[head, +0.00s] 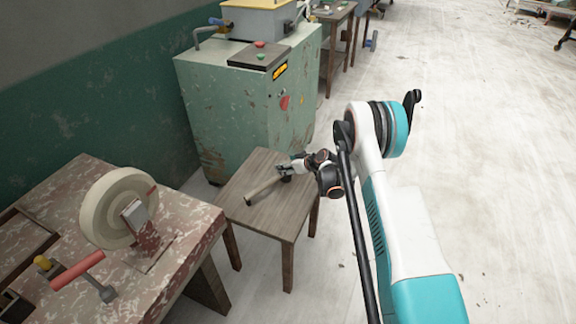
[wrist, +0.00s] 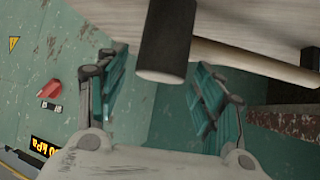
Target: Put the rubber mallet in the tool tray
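The rubber mallet has a black cylindrical head (wrist: 167,40) and a pale wooden handle (wrist: 255,62). In the head view its handle (head: 262,188) lies on a small wooden table (head: 278,215), and the dark head is partly hidden by my gripper. My gripper (wrist: 162,85) is open, with its teal fingers well apart. The mallet head's near end shows between the fingertips, and neither finger visibly touches it. In the head view my gripper (head: 291,168) is low over the table's right part. I cannot make out the tool tray for certain.
A worn workbench (head: 185,225) with a pale wheel (head: 118,207), a red-handled lever (head: 78,270) and dark recesses stands at left. A green machine cabinet (head: 235,105) stands behind the small table. The floor (head: 480,180) at right is mostly clear.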

